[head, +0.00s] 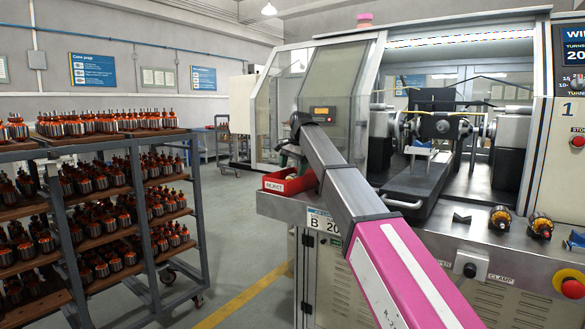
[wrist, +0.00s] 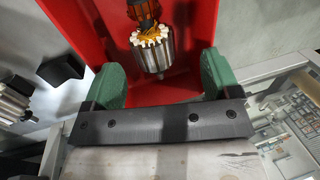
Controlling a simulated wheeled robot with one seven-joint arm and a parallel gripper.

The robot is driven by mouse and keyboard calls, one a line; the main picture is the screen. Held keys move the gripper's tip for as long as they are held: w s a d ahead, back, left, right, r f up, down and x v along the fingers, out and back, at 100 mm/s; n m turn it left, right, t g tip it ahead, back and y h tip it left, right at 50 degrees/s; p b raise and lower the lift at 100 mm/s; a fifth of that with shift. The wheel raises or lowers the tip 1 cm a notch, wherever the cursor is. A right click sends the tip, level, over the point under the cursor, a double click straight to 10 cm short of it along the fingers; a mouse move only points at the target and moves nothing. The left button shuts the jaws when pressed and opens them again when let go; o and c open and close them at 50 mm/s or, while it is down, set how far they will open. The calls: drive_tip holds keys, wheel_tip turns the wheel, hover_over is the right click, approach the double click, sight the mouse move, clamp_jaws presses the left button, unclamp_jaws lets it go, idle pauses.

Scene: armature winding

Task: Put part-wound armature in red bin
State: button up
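The red bin (head: 291,183), labelled REJECT, sits on the left end of the machine's front ledge. In the wrist view its red wall (wrist: 88,25) fills the upper middle. An armature (wrist: 152,48) with a pale slotted core and orange-copper windings is inside the bin's outline, just beyond my fingertips. My gripper (wrist: 161,70) is open, its green fingers on either side with gaps to the armature. In the head view my gripper (head: 290,155) is over the bin, partly hidden by my arm. The armature cannot be made out there.
Two armatures (head: 501,217) (head: 540,226) lie on the ledge at right. A rack (head: 200,225) full of armatures stands at left. The winding machine (head: 420,185) stands open behind my arm. Another metal core (wrist: 14,100) shows at the wrist view's left edge. Floor between rack and machine is clear.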

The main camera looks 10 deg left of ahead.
drive_tip(key=shift+r, duration=0.1)
drive_tip(key=v, duration=1)
drive_tip(key=shift+r, duration=0.35)
